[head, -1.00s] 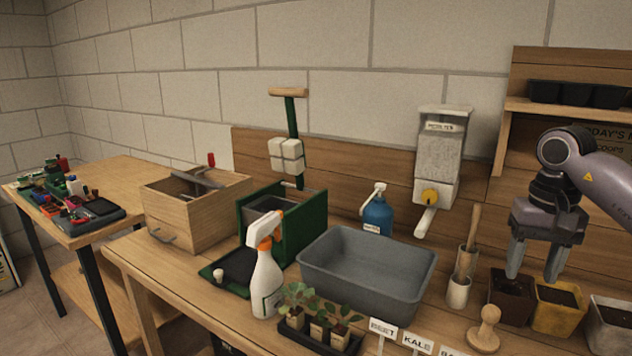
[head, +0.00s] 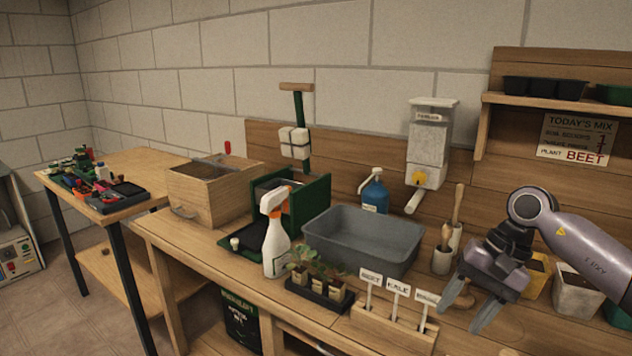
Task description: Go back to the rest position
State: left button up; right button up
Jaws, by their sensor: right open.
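My right gripper (head: 466,310) comes in from the right on its grey arm. It is open and empty, with its two fingers pointing down above the right part of the wooden workbench (head: 192,254). It hangs just right of the label rack (head: 393,327) and partly hides the pots behind it. My left gripper does not show.
A grey tub (head: 362,243), a white spray bottle (head: 274,240), a seedling tray (head: 320,293) and a green press (head: 312,205) crowd the bench. A wooden box (head: 205,193) stands at its left. A shelf (head: 545,101) and a notice (head: 577,140) are behind my right arm.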

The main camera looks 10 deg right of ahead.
jog(key=s+a+f+m+t+y, duration=0.1)
jog(key=s+a+m+t+y, duration=0.15)
jog(key=a+m+y, duration=0.6)
jog(key=s+a+f+m+t+y, duration=0.1)
jog(key=s+a+m+t+y, duration=0.15)
jog(key=a+m+y, duration=0.6)
jog(key=s+d+f+m+t+h, duration=0.15)
jog(key=f+m+t+h, duration=0.5)
jog(key=m, duration=1.05)
jog(key=s+d+f+m+t+h, duration=0.1)
jog(key=d+f+m+t+h, duration=0.2)
jog(key=f+m+t+h, duration=0.85)
jog(key=s+d+f+m+g, duration=0.2)
jog(key=s+f+m+g, duration=0.2)
jog(key=m, duration=0.5)
jog(key=s+d+f+m+g+h, duration=0.1)
jog(key=s+f+m+g, duration=0.3)
jog(key=s+m+g, duration=0.4)
jog(key=shift+s+d+m+g, duration=0.3)
jog(key=shift+s+d+m, duration=0.1)
jog(key=shift+d+m, duration=0.05)
